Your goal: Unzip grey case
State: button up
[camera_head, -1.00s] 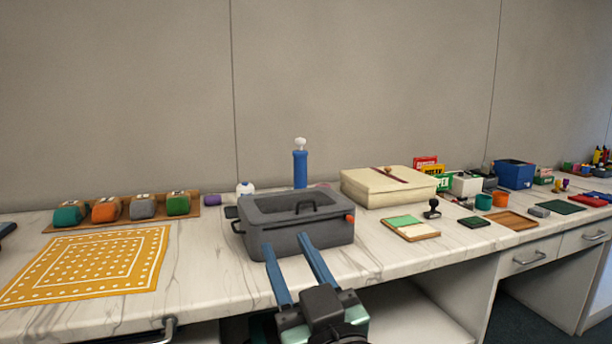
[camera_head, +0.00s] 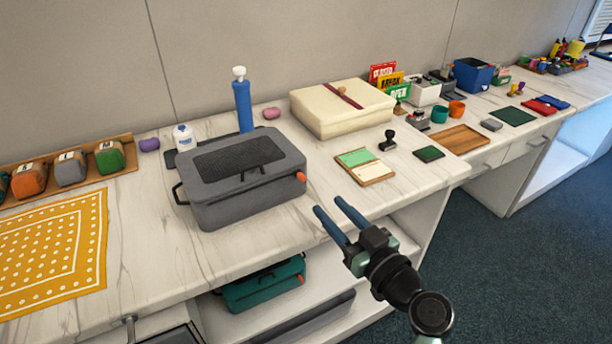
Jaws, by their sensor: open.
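The grey case (camera_head: 240,208) sits shut on the white marbled counter, with a dark mesh panel and a black handle on its lid. An orange tab (camera_head: 300,176), which looks like the zipper pull, is at its right front corner. A second black handle is on its left side. My gripper (camera_head: 331,210) is open and empty, with two blue fingers. In the picture its fingertips are just right of and below the orange tab, apart from the case.
A blue pump bottle (camera_head: 243,105) and a white bottle (camera_head: 183,138) stand behind the case. A cream box (camera_head: 342,112) and a notepad (camera_head: 364,167) are to the right. A teal case (camera_head: 262,286) lies on the shelf below. A yellow dotted cloth (camera_head: 52,252) lies left.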

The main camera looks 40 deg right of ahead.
aim_at(305, 180)
jog(key=w, duration=0.3)
jog(key=w+d, duration=0.1)
jog(key=w, duration=0.5)
jog(key=shift+w+d, duration=0.1)
jog(key=shift+d, duration=0.3)
jog(key=shift+c, duration=0.3)
grip_shut()
dwell(0.5)
